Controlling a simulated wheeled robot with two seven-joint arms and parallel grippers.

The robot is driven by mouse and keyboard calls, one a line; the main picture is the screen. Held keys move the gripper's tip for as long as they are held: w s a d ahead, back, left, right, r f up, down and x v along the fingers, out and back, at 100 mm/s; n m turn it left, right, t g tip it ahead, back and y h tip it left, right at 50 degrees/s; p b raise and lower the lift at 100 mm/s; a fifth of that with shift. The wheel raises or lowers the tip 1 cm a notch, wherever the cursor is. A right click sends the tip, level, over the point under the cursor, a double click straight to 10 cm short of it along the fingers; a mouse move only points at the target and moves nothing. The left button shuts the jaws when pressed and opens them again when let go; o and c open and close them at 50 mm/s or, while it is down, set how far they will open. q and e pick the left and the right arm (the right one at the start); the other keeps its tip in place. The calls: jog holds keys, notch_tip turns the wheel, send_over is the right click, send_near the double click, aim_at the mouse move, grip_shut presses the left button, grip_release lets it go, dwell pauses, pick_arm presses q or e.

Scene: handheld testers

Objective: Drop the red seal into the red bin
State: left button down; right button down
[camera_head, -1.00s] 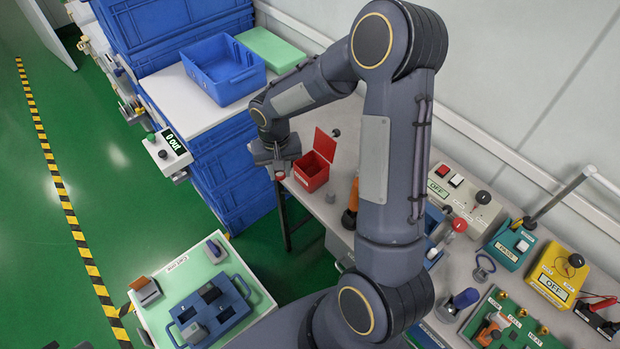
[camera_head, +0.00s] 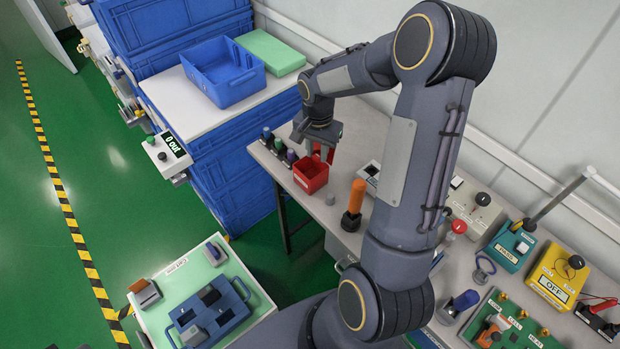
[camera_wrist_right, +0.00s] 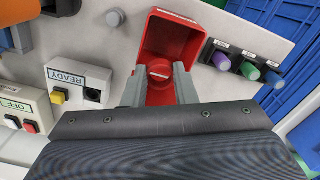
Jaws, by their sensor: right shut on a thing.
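The red bin (camera_head: 309,176) stands open on the bench near its left end. It also shows in the wrist view (camera_wrist_right: 185,42), with its open inside facing me. My right gripper (camera_head: 318,154) is above the bin's back side, next to its raised lid. In the wrist view my right gripper (camera_wrist_right: 159,88) has its two grey fingers around a small red piece (camera_wrist_right: 159,76) with a pale stripe, which looks like the red seal. Red on red makes its outline hard to separate from the bin and lid. My left gripper is not in view.
Several capped, coloured cylinders (camera_wrist_right: 249,70) stand in a row beside the bin. An orange-handled tool (camera_head: 355,200) stands to the bin's right. A READY box (camera_wrist_right: 78,85) is near. A blue crate (camera_head: 223,72) sits on the white surface at the back left.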

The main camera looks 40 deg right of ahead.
notch_tip(320, 180, down, 2)
jog(key=shift+f+b, duration=0.25)
jog(key=shift+b, duration=0.25)
jog(key=c, duration=1.1)
grip_release()
jog(key=shift+r, duration=0.15)
notch_tip(320, 180, up, 8)
jog(key=shift+f, duration=0.25)
